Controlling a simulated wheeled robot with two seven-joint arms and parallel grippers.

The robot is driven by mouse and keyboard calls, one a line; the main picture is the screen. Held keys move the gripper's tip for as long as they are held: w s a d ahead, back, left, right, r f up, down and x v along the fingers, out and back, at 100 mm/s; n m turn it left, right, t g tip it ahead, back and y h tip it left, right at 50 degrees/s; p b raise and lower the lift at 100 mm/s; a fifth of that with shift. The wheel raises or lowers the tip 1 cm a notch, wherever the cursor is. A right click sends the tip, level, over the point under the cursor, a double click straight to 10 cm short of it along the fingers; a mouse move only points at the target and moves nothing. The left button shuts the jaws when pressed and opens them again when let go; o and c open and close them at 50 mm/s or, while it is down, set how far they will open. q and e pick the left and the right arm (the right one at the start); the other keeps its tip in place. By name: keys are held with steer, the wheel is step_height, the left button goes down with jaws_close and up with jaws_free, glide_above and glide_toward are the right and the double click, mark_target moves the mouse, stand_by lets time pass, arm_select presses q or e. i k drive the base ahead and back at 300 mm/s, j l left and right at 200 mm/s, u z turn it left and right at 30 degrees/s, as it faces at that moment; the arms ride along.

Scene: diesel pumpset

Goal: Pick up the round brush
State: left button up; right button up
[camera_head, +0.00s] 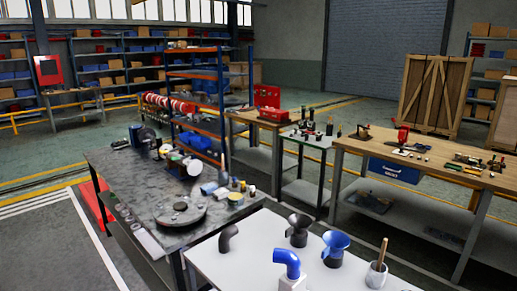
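A grey pot (377,275) stands at the right of the white table near the bottom of the view. A wooden handle (383,250) sticks up out of it, nearly upright. It may be the round brush, but its lower end is hidden inside the pot, so I cannot tell. I see no other thing that is clearly a round brush. Neither of my grippers is in view.
The white table (232,268) also holds a blue elbow pipe (287,261), a dark elbow (228,238), a black funnel (298,231) and a blue funnel (335,243). A cluttered dark workbench (125,172) stands behind left; a wooden bench (455,181) stands at right.

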mark_target(386, 241)
steer(key=i+z, duration=0.1)
steer(key=z, duration=0.25)
steer(key=i+z, duration=0.1)
steer(key=z, duration=0.2)
steer(key=i+j+z, duration=0.1)
steer(key=z, duration=0.25)
